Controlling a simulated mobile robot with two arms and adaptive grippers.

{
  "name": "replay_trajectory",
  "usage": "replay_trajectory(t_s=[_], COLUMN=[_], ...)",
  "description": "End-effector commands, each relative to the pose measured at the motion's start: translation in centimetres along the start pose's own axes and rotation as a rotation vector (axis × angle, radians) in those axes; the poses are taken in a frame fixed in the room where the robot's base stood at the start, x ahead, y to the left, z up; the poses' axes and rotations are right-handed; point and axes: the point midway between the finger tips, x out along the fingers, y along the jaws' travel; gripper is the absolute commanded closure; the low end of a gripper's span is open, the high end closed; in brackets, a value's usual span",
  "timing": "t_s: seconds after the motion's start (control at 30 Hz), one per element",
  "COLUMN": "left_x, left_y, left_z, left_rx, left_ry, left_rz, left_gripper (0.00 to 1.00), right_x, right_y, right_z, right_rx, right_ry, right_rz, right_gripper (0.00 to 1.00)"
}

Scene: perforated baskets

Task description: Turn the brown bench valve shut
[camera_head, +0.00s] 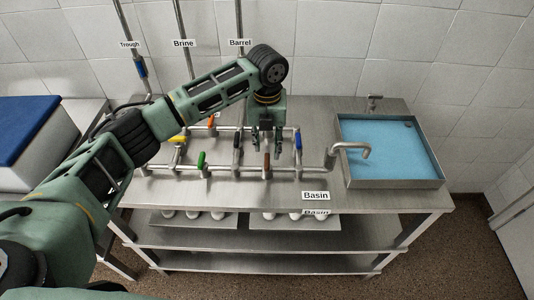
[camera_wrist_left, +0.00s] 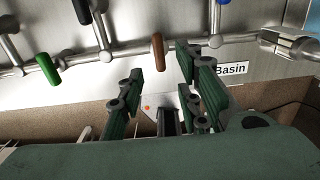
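The brown valve handle (camera_head: 266,162) is on the front pipe run of the bench, below my left gripper in the head view. In the left wrist view the brown handle (camera_wrist_left: 158,52) points away from the pipe, crosswise to it. My left gripper (camera_head: 266,143) is open and above the handle; its fingers (camera_wrist_left: 160,70) show on both sides of the handle in the wrist view. I cannot tell whether either finger touches it. My right gripper is not in view.
Nearby are a green handle (camera_head: 201,159), a blue handle (camera_head: 298,140), a black handle (camera_head: 237,139) and a yellow handle (camera_head: 179,138). A spout (camera_head: 350,146) reaches toward a blue-filled basin (camera_head: 440,184) at right. A "Basin" label (camera_head: 316,196) marks the bench's front edge.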

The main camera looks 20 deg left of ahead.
Motion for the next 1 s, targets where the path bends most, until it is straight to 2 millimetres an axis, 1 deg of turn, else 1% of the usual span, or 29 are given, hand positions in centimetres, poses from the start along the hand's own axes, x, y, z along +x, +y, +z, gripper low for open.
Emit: replay_trajectory(t_s=[0.03, 0.1, 0.2, 0.37, 0.87, 0.97, 1.0], left_x=[-1.2, -2.5, -3.9, -5.0, -5.2, -4.4, -3.6], left_y=[0.0, 0.0, 0.0, 0.0, 0.0, -0.4, -0.8], left_z=[0.1, 0.1, 0.0, 0.0, 0.0, -0.6, -1.2], left_rx=[0.0, 0.001, 0.001, 0.001, 0.0, -0.017, -0.034], left_ry=[-0.003, -0.002, -0.001, 0.0, 0.001, 0.004, 0.008], left_rz=[-0.001, -0.001, 0.0, 0.001, 0.0, -0.005, -0.011], left_gripper=[0.68, 0.68, 0.68, 0.68, 0.68, 0.68, 0.68], right_x=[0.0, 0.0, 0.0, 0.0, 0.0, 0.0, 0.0], right_y=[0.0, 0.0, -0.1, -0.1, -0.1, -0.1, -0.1], right_z=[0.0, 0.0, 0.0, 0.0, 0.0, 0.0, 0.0], right_rx=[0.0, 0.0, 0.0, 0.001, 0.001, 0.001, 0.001], right_ry=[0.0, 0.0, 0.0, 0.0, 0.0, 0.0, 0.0], right_rz=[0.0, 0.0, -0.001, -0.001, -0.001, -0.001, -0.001], right_gripper=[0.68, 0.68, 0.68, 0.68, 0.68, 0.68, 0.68])
